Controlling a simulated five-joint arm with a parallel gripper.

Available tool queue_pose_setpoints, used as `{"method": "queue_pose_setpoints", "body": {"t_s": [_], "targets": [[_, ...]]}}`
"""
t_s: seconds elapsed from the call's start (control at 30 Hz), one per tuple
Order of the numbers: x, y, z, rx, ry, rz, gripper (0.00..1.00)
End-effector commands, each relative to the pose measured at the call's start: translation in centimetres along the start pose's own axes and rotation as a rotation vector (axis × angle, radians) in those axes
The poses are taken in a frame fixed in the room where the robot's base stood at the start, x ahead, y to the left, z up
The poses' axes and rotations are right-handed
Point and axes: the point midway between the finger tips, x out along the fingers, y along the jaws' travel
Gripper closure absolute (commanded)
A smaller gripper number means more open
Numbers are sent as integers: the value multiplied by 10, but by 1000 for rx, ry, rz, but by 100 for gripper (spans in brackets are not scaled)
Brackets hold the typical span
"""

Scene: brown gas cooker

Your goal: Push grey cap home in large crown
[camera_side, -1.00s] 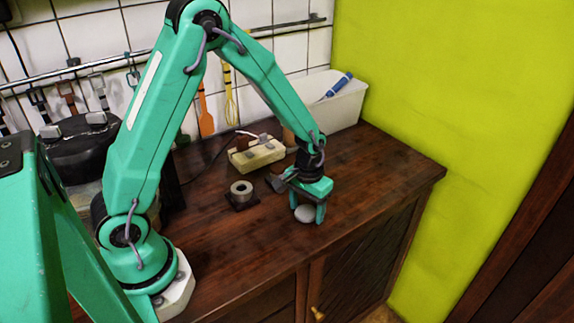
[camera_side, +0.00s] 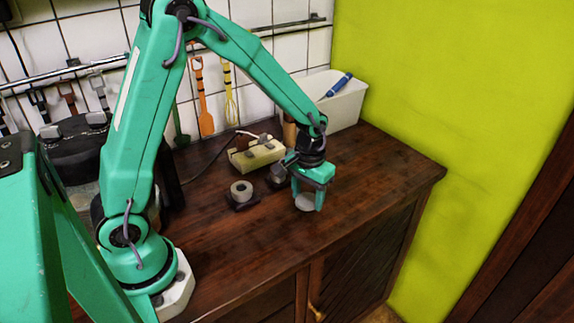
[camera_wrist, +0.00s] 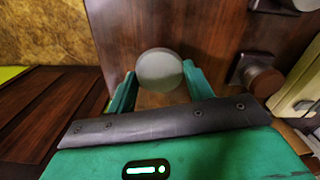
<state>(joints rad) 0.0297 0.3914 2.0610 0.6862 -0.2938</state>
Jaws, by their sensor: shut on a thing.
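The grey cap (camera_side: 305,203) is a pale round disc between the fingers of my gripper (camera_side: 308,199), which is shut on it. In the wrist view the cap (camera_wrist: 160,70) shows nearly face-on between the green fingertips. The cap appears to be just above the wooden worktop, in front and to the right of the burner parts. A pale grey ring with a dark central hole (camera_side: 241,188) stands on a dark square base to the left; it looks like a crown. A darker round part (camera_side: 277,172) stands beside my gripper, partly hidden. I cannot tell surely which is the large crown.
A cream block (camera_side: 256,154) with fittings and a cable lies behind the burner parts. A white bin (camera_side: 340,105) with a blue tool stands at the back by the yellow wall. The worktop (camera_side: 385,175) to the right is clear; its front edge is near.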

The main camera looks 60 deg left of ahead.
Motion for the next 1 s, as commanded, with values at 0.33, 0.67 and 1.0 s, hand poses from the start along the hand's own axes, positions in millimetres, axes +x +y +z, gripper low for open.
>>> {"method": "queue_pose_setpoints", "body": {"t_s": [0.33,0.67,1.0], "targets": [[-37,45,48,9,0,1,72],[-61,72,78,5,-2,0,72],[-66,77,85,2,-3,-1,72]]}}
